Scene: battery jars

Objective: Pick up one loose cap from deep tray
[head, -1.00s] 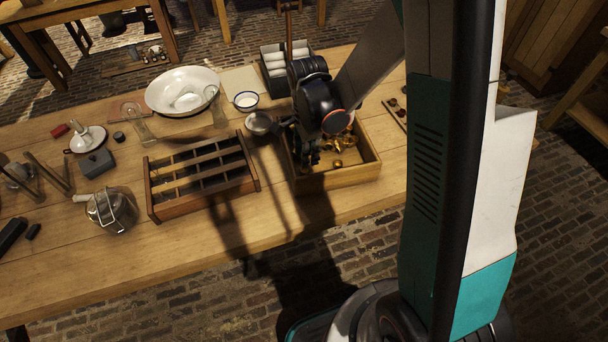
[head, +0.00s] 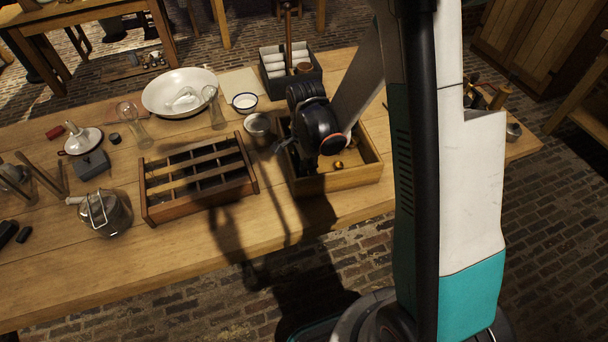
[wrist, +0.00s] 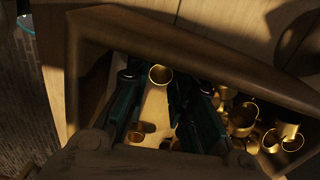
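The deep tray (head: 338,181) is a wooden box at the right of the bench; its wall also shows in the wrist view (wrist: 200,55). Loose brass caps (wrist: 242,118) lie in it, several heaped at the right in the wrist view. One cap (wrist: 160,74) sits near the tray wall, between the fingertips of my gripper (wrist: 163,84). The fingers are apart, with a gap beside this cap, and point down into the tray. In the head view my wrist covers the fingers and most caps; one brass cap (head: 338,165) shows beside it.
A divided wooden tray (head: 199,178) stands just left. A small metal cup (head: 257,124), a white-rimmed cup (head: 245,102) and a dark box of white rolls (head: 290,66) stand close behind. A large white basin (head: 180,92) is further left. The bench's front strip is clear.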

